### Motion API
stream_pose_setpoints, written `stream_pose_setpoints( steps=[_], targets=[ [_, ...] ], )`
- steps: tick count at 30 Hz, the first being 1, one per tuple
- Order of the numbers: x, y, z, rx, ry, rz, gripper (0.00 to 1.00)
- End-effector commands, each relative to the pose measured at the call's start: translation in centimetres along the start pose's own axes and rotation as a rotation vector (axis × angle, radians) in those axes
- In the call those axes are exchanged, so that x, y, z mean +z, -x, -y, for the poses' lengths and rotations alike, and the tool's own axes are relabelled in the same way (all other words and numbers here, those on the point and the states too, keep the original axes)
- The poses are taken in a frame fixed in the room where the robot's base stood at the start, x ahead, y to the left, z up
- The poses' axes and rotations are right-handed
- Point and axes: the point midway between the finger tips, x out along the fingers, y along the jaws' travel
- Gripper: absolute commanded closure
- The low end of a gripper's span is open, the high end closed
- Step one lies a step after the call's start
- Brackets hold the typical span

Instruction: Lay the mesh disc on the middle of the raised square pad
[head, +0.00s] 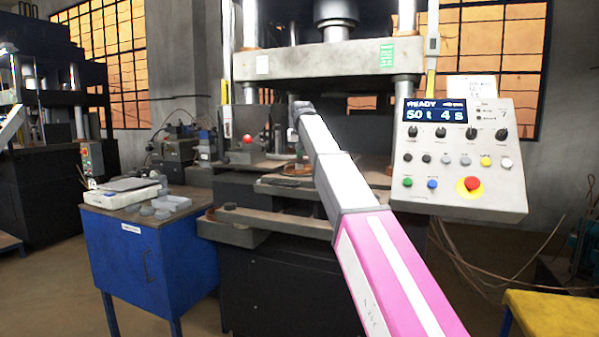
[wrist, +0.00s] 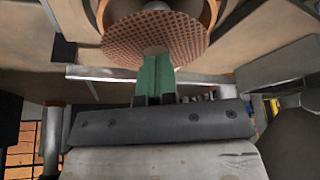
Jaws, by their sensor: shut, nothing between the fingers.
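The mesh disc (wrist: 122,42), round with a reddish-brown woven grid, shows in the wrist view just beyond my fingertips. A round brown part shows partly behind it. My gripper (wrist: 155,58) has green fingers that are shut with nothing between them. The fingertips overlap the disc's near part in the picture; I cannot tell whether they touch it. In the head view my arm reaches into the press, and my gripper is small and partly hidden behind the arm's end. I cannot make out the raised square pad for certain in either view.
The press (head: 318,58) has thick columns and a low front ledge (head: 270,219). A control panel (head: 460,155) hangs at the right. A blue cabinet (head: 150,265) at the left carries a white tray (head: 120,196) and several grey round pieces. A yellow bench (head: 555,313) stands lower right.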

Motion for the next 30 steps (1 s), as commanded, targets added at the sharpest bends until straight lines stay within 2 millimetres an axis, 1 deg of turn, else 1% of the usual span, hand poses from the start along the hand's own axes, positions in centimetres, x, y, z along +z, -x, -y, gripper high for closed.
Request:
stream_pose_setpoints(
  steps=[1,5,10,30],
  targets=[
    [-0.1,-0.3,0.1,-0.003,0.000,-0.001,1.00],
    [-0.1,-0.3,0.1,-0.003,0.000,-0.001,1.00],
    [-0.3,0.1,0.1,-0.003,0.000,-0.001,1.00],
    [-2.0,4.4,0.0,-0.001,0.000,-0.001,1.00]
  ],
)
